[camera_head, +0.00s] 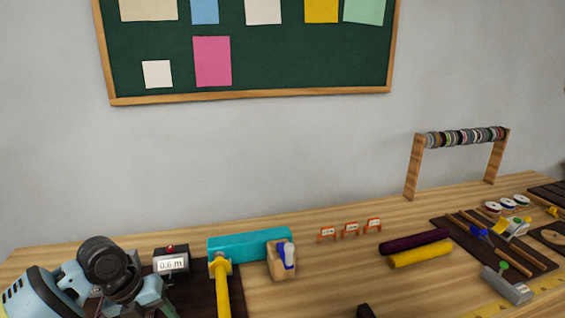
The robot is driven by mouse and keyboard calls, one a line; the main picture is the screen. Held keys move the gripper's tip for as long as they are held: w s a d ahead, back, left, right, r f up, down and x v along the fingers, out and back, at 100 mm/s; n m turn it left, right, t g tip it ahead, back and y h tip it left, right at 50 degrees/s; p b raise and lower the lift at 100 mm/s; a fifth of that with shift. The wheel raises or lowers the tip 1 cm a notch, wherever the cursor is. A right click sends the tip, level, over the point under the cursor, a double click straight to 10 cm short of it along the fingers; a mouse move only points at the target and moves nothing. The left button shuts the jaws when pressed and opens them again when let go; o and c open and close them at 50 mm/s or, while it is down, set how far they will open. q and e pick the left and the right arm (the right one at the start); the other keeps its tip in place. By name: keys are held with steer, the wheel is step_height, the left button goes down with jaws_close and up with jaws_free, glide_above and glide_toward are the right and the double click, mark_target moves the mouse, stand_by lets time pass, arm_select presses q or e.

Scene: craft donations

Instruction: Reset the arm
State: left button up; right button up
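My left arm (45,292), light blue with dark grey joints, comes in at the lower left corner. Its round dark wrist joint (103,262) is raised over the left end of the table. The end of this arm, around my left gripper (150,300), points down and is cut off by the bottom edge, so I cannot make out its fingertips or anything between them. My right arm and gripper do not show.
Purple (415,241) and yellow (421,254) rolls lie farther right. A ribbon rack (412,165) stands behind them. The front middle of the table is mostly clear.

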arm_select(q)
steer(key=s+d+f+n, duration=0.1)
steer(key=s+d+f, duration=0.1)
steer(key=s+d+f+n, duration=0.2)
steer(key=f, duration=0.1)
steer(key=s+d+f+n, duration=0.2)
steer(key=f, duration=0.1)
steer(key=shift+s+d, duration=0.25)
steer(key=s+d+f+n, duration=0.3)
steer(key=s+f+n, duration=0.2)
steer(key=s+n, duration=0.4)
steer(key=s+a+n+t+y, duration=0.1)
steer(key=s+a+n+y, duration=0.35)
steer(key=s+n, duration=1.2)
steer(key=w+f+t+h, duration=0.3)
steer(key=w+f+t, duration=0.4)
steer(key=f, duration=0.3)
steer(key=shift+d+f, duration=0.35)
steer(key=shift+d, duration=0.1)
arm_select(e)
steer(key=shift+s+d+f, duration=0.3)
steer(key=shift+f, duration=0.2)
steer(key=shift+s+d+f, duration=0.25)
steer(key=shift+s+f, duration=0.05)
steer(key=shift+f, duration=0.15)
arm_select(q)
steer(key=shift+w, duration=0.1)
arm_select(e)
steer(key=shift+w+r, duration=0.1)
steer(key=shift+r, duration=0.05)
